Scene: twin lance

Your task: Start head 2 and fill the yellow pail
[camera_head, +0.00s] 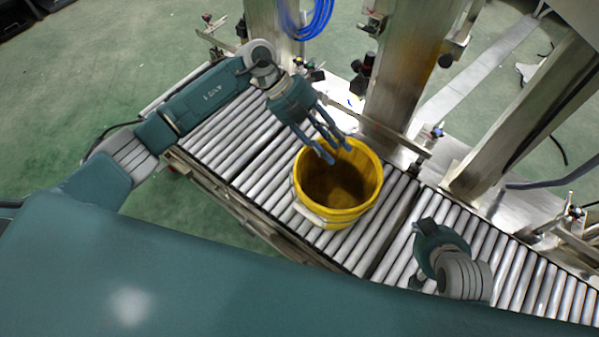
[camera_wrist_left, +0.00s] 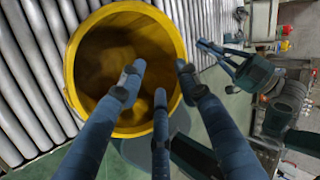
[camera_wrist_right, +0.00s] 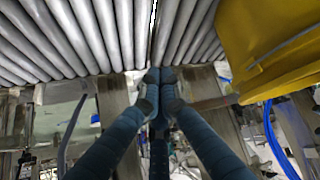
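The yellow pail (camera_head: 368,208) stands upright and open on the roller conveyor, its handle hanging at the near side. The left wrist view shows its yellow rim (camera_wrist_left: 70,65) and a brownish inside; I cannot tell whether that is liquid or shaded wall. My left gripper (camera_head: 334,148) is over the pail's far rim, fingers spread and pointing down, with nothing between them. My right gripper (camera_wrist_right: 160,76) has its fingertips together, empty, right of the pail and apart from it. In the head view its fingers are mostly hidden by the wrist. I cannot identify head 2 or its start control.
The roller conveyor (camera_head: 222,128) runs diagonally under the pail. Steel columns (camera_head: 402,75) with black knobs (camera_head: 361,85) and blue coiled hose (camera_head: 310,18) stand behind it. Red and yellow fittings (camera_wrist_left: 285,38) show in the left wrist view. Rollers right of the pail are clear apart from my right arm.

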